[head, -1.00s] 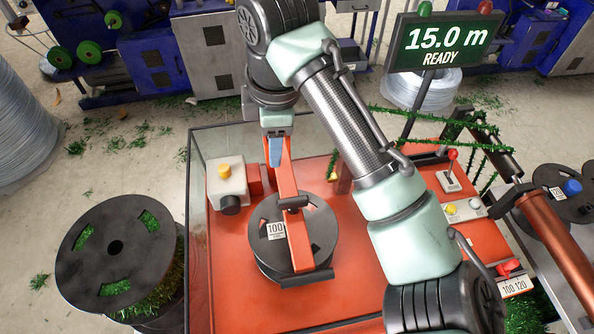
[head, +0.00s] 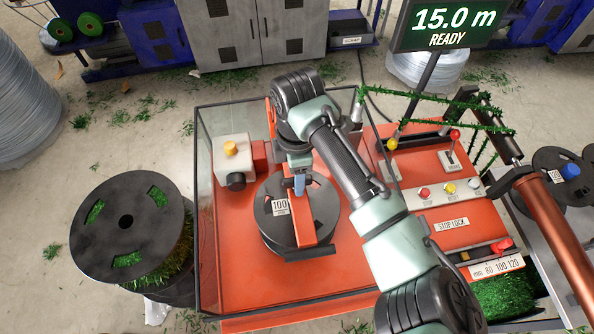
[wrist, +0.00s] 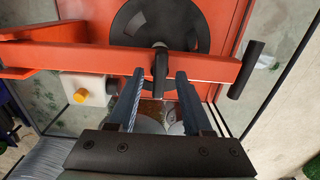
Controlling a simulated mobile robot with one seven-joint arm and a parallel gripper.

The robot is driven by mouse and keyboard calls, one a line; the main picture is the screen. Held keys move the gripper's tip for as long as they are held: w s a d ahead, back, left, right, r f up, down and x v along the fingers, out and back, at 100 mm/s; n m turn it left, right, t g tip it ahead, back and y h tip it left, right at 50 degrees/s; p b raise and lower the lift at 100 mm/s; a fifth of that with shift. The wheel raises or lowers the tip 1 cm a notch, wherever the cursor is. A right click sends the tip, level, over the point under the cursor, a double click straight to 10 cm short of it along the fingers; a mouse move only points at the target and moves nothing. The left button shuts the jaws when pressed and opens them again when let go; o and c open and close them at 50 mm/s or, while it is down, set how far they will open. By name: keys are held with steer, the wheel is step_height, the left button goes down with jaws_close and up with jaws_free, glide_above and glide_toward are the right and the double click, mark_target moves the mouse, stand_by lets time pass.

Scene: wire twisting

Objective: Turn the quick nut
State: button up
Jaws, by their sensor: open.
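The quick nut (wrist: 160,68) is a small dark wing-like piece on the orange bar (wrist: 100,60) that crosses the black spool (wrist: 183,22). My gripper (wrist: 160,78) is open in the wrist view, one blue-grey finger on each side of the nut, with gaps visible. Whether the fingertips reach level with the nut's depth is hard to tell. In the head view my gripper (head: 299,186) points down over the middle of the spool (head: 268,215), and it mostly hides the nut there.
The bar's black handle (wrist: 246,70) sticks out at the right in the wrist view. Glass panels (head: 205,160) edge the orange machine. A grey box with a yellow knob (head: 231,150) stands left of my arm, and a control panel (head: 450,200) lies to the right.

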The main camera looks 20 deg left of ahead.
steer(key=shift+f, duration=0.2)
steer(key=shift+c, duration=0.3)
jaws_close()
